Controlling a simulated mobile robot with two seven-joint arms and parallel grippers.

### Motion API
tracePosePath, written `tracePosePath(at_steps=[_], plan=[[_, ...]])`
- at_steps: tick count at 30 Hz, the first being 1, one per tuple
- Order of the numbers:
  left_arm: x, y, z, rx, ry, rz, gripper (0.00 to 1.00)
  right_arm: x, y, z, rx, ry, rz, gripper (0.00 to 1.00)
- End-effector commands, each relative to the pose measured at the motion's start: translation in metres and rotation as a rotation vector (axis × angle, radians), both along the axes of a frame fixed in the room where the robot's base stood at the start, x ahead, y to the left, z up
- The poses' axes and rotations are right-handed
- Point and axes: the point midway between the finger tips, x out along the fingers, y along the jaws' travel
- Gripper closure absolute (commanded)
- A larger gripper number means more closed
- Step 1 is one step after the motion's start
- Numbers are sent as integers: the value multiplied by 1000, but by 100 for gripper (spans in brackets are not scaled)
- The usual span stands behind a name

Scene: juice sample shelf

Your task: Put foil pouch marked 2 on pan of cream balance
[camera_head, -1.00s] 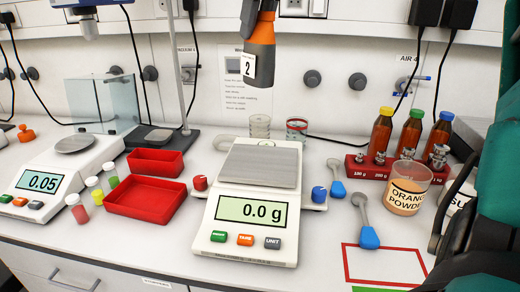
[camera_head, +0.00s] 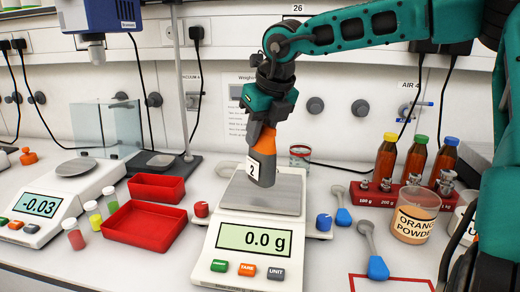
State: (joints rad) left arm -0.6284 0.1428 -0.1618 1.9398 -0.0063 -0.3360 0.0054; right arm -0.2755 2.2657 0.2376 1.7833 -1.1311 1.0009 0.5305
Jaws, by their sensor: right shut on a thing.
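The foil pouch marked 2 (camera_head: 262,160), orange above and dark grey below with a white label, hangs upright in my right gripper (camera_head: 266,122). The gripper is shut on its upper end. The cream balance (camera_head: 212,268) stands in the middle of the bench, and its display reads 0.0 g. Its grey square pan (camera_head: 285,196) is bare. The pouch's lower end overlaps the pan in the picture, close above it; I cannot clearly see a gap. My left gripper is not in view.
A red weight rack (camera_head: 385,196), brown bottles (camera_head: 414,158), an orange powder beaker (camera_head: 412,222) and blue-handled scoops (camera_head: 378,268) stand right. Red and blue knobs flank the cream balance.

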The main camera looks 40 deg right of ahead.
Motion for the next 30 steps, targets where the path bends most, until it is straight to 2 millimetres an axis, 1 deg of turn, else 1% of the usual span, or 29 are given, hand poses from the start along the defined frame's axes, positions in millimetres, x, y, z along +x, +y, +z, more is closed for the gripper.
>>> tracePosePath(at_steps=[3,7,14,17,18,25,30], plan=[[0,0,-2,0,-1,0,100,-1,0,-19,1,4,0,100],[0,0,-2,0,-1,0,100,0,0,-35,2,2,-1,100],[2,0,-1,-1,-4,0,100,0,0,-36,1,0,-1,100],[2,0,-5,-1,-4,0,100,0,0,-40,1,0,-1,100],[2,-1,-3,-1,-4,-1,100,0,0,-38,1,2,-1,71],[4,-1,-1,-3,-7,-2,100,0,0,-38,2,2,-1,49],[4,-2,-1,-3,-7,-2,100,0,0,-38,2,2,-1,49]])
